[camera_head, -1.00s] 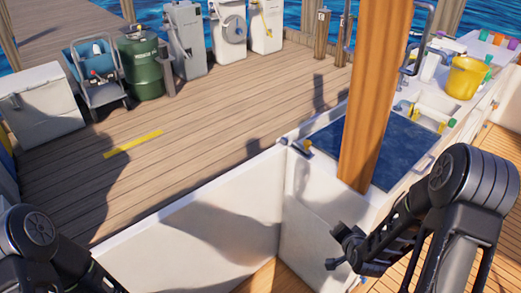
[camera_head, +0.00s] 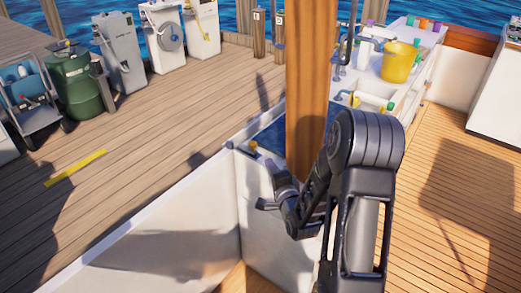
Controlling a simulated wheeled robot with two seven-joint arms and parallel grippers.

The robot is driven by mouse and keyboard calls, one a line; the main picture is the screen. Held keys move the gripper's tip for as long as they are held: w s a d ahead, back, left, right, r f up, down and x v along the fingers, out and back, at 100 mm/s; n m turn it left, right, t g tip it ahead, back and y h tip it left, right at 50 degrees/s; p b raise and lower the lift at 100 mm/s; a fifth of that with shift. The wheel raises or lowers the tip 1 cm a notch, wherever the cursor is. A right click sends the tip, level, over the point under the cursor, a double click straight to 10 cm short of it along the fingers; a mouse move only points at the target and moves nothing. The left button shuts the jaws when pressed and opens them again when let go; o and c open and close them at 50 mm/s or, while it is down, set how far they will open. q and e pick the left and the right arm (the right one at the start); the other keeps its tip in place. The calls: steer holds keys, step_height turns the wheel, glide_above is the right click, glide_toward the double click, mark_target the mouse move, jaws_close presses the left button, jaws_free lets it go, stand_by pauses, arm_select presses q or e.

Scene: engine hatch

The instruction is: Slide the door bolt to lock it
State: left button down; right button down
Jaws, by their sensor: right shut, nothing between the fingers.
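A small dark fitting with a yellow knob (camera_head: 253,146) sits on top of the white wall's corner, left of the wooden post. It looks like the door bolt, but it is too small to tell its position. My right gripper (camera_head: 270,186) is shut and empty, just below and right of this fitting, in front of the white panel (camera_head: 257,222). It appears apart from the knob. My right arm hides part of the post and the counter behind it. My left gripper is out of view.
A thick wooden post (camera_head: 306,80) stands right behind my right gripper. A blue panel (camera_head: 270,132) lies behind it. A yellow bucket (camera_head: 400,62) stands on the white counter at the back right. The wooden deck (camera_head: 455,190) at right is clear.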

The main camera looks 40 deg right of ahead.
mark_target(251, 145)
steer(key=shift+w, duration=0.1)
steer(key=p+x, duration=0.1)
steer(key=x, duration=0.9)
steer(key=shift+p, duration=0.4)
steer(key=w+b, duration=0.2)
steer(key=w+a+b, duration=0.1)
steer(key=shift+w+f, duration=0.15)
steer(key=shift+f, duration=0.15)
steer(key=shift+w+a+r, duration=0.15)
steer(key=shift+w+r, duration=0.05)
steer(key=shift+w, duration=0.05)
steer(key=shift+r, duration=0.2)
